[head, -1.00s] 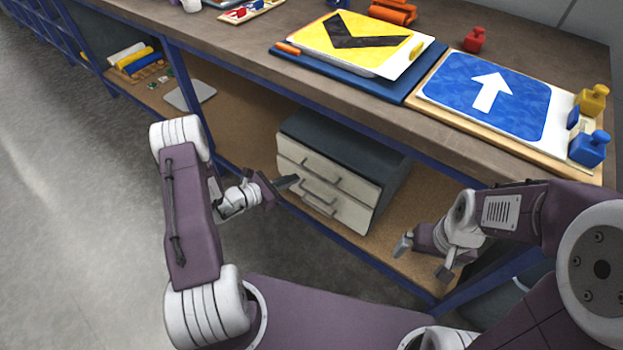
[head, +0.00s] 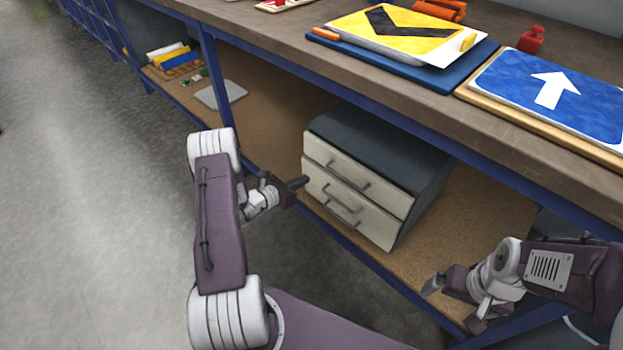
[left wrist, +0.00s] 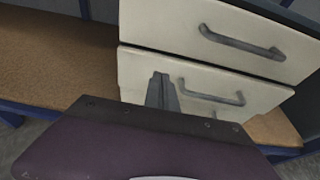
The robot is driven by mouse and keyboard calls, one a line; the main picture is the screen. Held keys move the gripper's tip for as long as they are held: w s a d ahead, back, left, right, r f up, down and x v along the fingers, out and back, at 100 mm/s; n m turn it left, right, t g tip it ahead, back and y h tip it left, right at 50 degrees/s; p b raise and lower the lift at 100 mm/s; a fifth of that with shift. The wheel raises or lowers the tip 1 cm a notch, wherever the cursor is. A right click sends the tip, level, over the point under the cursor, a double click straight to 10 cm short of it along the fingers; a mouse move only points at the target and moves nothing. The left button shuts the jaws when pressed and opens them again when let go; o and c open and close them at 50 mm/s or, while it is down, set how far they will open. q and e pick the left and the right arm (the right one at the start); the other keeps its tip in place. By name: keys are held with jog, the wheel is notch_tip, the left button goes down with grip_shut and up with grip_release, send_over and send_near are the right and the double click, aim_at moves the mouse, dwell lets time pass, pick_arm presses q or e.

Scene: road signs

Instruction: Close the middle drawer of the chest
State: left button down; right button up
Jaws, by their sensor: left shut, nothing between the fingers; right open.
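The chest (head: 385,144) stands on the lower shelf, dark grey with pale drawer fronts. The top drawer (head: 322,156) looks shut. The middle drawer (head: 325,188) is directly below it, and its front and handle also show in the left wrist view (left wrist: 140,72). It looks flush or nearly so; I cannot tell exactly. The lower part of the chest front is hard to make out. My left gripper (head: 299,183) is shut and empty at the left edge of the chest front; its fingers show before the middle drawer (left wrist: 162,91). My right gripper (head: 452,303) is open and empty, right of the chest.
The blue shelf frame rail (head: 350,243) runs in front of the chest. A light grey flat item (head: 222,93) lies on the shelf left of it. The tabletop above holds a yellow sign (head: 362,30) and a blue arrow sign (head: 510,84). Open floor lies left.

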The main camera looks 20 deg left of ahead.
aim_at(321, 167)
pick_arm(q)
jog(key=x, duration=0.1)
jog(key=b+x, duration=0.1)
jog(key=x, duration=0.2)
jog(key=shift+d+r, duration=0.1)
jog(key=shift+r, duration=0.25)
jog(key=shift+w+r+b, duration=0.1)
jog(key=shift+w+b, duration=0.2)
jog(key=shift+w, duration=0.05)
jog(key=shift+w+d, duration=0.2)
jog(key=shift+w, duration=0.25)
jog(key=shift+w+d, duration=0.25)
jog(key=shift+w, duration=0.2)
jog(key=shift+a+r, duration=0.1)
jog(key=shift+r, duration=0.15)
